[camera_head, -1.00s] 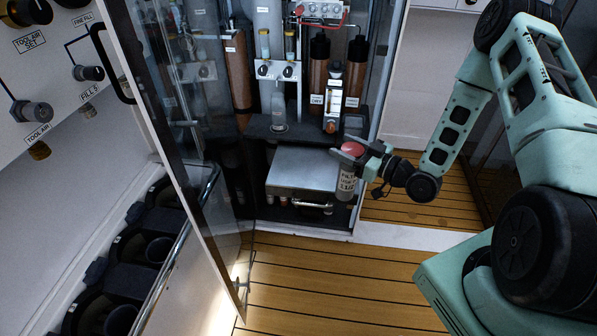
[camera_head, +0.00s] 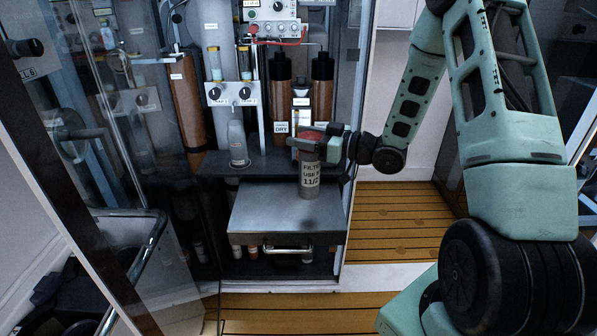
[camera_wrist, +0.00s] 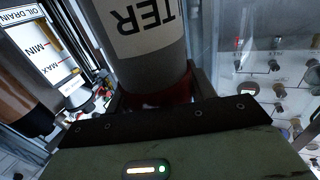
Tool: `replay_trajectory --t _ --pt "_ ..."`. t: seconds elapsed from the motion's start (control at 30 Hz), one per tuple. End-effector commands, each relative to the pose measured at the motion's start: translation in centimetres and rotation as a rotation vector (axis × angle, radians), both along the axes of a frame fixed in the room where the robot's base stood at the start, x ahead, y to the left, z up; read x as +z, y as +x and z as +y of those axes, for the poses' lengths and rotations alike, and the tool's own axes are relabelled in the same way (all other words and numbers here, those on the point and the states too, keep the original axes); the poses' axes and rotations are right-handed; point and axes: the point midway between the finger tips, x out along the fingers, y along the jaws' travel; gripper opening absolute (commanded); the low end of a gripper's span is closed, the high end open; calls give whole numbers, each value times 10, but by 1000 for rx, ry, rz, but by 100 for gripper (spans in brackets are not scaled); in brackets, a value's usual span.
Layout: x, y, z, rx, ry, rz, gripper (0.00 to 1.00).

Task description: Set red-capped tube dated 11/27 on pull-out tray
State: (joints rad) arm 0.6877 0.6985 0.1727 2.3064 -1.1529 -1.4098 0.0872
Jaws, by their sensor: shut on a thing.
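My gripper (camera_head: 312,140) is shut on the red-capped tube (camera_head: 309,181), gripping it at the red cap. The pull-out tray (camera_head: 268,212) is a flat metal top with a front handle, low in the cabinet. The tube hangs over the tray's right part, its lower end close to the surface. I cannot tell whether it touches.
A grey bottle (camera_head: 237,145) stands on the shelf behind the tray. Brown cylinders (camera_head: 280,95) and gauges stand behind the tube. An open glass door (camera_head: 120,160) is on the left. The left and middle of the tray are bare.

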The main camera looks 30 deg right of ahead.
Motion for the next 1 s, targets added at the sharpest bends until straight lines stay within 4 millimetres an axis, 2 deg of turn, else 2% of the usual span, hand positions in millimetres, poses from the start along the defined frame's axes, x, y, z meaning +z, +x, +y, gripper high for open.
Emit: replay_trajectory --t 0.03,0.23,0.47,0.87,0.9,0.97,1.0 --pt "-9 0 0 0 2 -1 5" --pt "-22 0 0 1 0 -4 5" --pt "-53 0 0 1 2 -1 5" --pt "-58 0 0 1 0 -4 5" --pt "-57 0 0 0 -1 -3 62" --pt "-57 0 0 0 -1 -3 76" --pt "-57 0 0 0 -1 -3 76"
